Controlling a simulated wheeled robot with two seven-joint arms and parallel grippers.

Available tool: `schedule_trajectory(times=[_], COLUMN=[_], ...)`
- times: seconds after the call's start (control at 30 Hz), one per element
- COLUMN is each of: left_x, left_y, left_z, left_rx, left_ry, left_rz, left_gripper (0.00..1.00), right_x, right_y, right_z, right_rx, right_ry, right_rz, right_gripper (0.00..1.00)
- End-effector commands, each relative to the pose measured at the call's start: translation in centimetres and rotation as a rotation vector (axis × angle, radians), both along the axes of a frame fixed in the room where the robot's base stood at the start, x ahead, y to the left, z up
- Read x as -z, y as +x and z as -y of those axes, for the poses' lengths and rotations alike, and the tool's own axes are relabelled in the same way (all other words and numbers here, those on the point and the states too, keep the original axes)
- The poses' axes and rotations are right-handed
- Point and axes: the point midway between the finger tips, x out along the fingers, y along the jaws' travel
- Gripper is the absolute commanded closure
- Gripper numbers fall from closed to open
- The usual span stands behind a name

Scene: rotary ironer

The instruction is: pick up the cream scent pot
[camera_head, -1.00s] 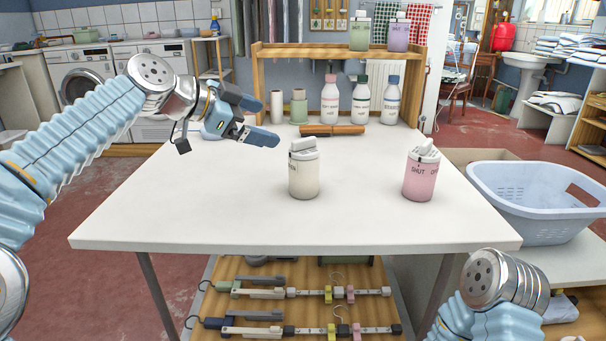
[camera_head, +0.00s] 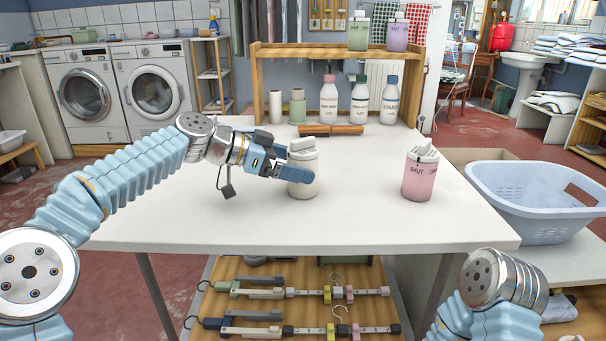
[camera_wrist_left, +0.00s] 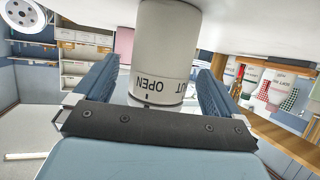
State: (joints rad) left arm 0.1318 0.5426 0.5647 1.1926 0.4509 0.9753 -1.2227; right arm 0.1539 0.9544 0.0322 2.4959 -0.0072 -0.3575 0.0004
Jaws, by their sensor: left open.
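The cream scent pot (camera_head: 303,170) stands upright on the white table (camera_head: 390,225), left of the pink pot (camera_head: 420,174). My left gripper (camera_head: 296,166) comes in from the left, low over the table. Its fingers lie on either side of the cream pot and partly hide it in the head view. In the left wrist view the cream pot (camera_wrist_left: 166,50) sits between the two open fingers (camera_wrist_left: 157,88), with the lettering "OPEN" on its collar. Gaps show beside the pot. My right gripper is outside the frames; only part of my right arm shows at the lower right.
A blue laundry basket (camera_head: 535,205) is at the right. The table's front is clear.

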Motion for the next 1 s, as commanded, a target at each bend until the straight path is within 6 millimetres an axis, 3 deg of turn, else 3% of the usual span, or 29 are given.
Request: schedule_trajectory(times=[0.13, 0.4, 0.8, 1.0], left_x=[0.8, 0.8, 0.8, 0.6], left_y=[0.5, 0.6, 0.6, 0.6], left_z=[1.6, 1.9, 1.9, 1.9], left_rx=[0.000, -0.002, -0.002, -0.001], left_ry=[0.001, 0.001, 0.001, 0.000], left_rz=[-0.001, 0.000, 0.000, 0.002], left_gripper=[0.02, 0.04, 0.65, 0.65], right_x=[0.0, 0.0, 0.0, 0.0], right_y=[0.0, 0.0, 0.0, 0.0], right_z=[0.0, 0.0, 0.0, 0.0], right_rx=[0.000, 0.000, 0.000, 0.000], right_ry=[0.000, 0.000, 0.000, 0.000], right_rz=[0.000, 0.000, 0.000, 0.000], right_gripper=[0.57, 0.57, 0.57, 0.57])
